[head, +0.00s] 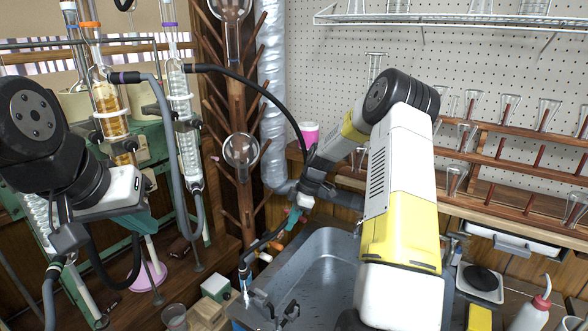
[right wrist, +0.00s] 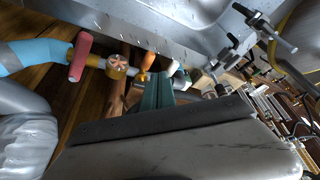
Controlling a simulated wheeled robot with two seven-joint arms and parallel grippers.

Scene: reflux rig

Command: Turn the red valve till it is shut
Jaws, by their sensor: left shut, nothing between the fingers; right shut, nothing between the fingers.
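The red valve handle (right wrist: 80,57) shows at the left of the right wrist view, on a pipe with a brass fitting (right wrist: 116,66). The red handle stands roughly crosswise to the pipe, as seen from there. I cannot make it out clearly in the head view. My right gripper (head: 293,216) is shut and empty, pointing down behind the sink's far left corner. Its teal fingers (right wrist: 157,92) show in the right wrist view, to the right of the red handle and apart from it in the picture. My left gripper (head: 141,224) is shut and empty in front of the glassware rig.
An orange handle (right wrist: 147,62) is close by my right fingers in the wrist view. A light blue hose (right wrist: 22,57) joins the pipe at left. The sink (head: 325,262) lies below my right arm. Glass columns (head: 183,120) and a black hose (head: 262,92) stand left of it.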

